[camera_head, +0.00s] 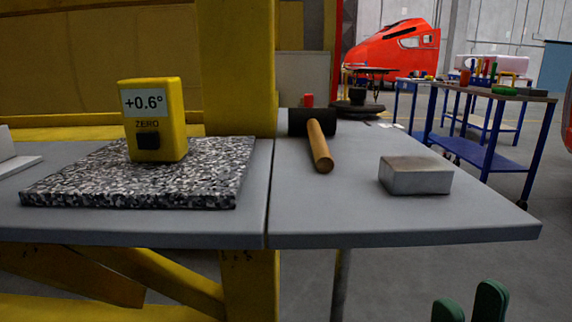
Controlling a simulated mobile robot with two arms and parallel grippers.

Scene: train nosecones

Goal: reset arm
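My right gripper (469,300) shows only as two green fingertips at the bottom right edge. They stand below and in front of the grey table (400,226), apart from it. A narrow gap shows between the tips, with nothing seen in it; the rest of the gripper is cut off by the frame. My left gripper is not in view.
A yellow gauge (170,105) reading +0.6° stands on a speckled plate (80,195). A wooden-handled mallet (320,146) and a grey block (416,176) lie on the table's right part. A blue cart (478,157) stands behind. Open floor shows at right.

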